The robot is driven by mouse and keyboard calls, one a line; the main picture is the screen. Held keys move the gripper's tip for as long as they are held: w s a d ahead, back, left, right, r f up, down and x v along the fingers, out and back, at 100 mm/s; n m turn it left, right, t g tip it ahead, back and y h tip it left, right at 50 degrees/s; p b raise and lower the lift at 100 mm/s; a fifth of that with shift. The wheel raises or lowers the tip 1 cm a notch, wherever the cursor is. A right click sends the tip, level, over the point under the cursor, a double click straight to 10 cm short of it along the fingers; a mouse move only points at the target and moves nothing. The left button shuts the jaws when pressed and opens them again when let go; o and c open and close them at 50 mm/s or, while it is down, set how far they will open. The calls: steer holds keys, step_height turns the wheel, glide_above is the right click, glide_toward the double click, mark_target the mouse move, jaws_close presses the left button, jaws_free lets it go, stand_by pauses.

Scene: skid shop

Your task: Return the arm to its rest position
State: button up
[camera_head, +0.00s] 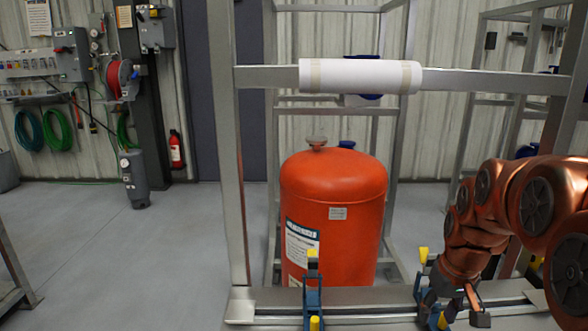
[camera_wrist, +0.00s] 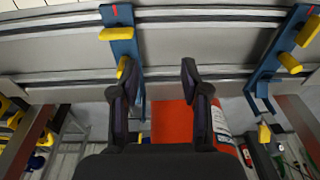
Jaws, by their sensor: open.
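My copper-coloured arm comes in from the right of the head view and bends down to the skid's front rail. My gripper (camera_head: 458,312) is at the rail, close to a blue clamp with yellow tips (camera_head: 424,278), and partly overlaps it in the picture. In the wrist view my gripper (camera_wrist: 156,72) is open, with nothing between its two dark fingers. The left finger there overlaps a blue clamp (camera_wrist: 124,48) on the grey rail. I cannot tell whether it touches the clamp.
An orange tank (camera_head: 333,215) stands inside the grey frame. A second blue clamp (camera_head: 313,292) is on the rail left of my gripper. A white roll (camera_head: 360,77) is on the upper crossbar. The floor (camera_head: 110,255) at left is mostly clear.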

steer(key=s+a+r+g+p, duration=0.1)
steer(key=s+a, duration=0.4)
steer(key=s, duration=0.7)
steer(key=s+a+r+g+p, duration=0.2)
steer(key=s+a+p, duration=0.3)
steer(key=s, duration=0.8)
steer(key=shift+a+r+p, duration=0.3)
steer(key=shift+a+r, duration=0.05)
steer(key=shift+a, duration=0.4)
steer(key=shift+s, duration=0.1)
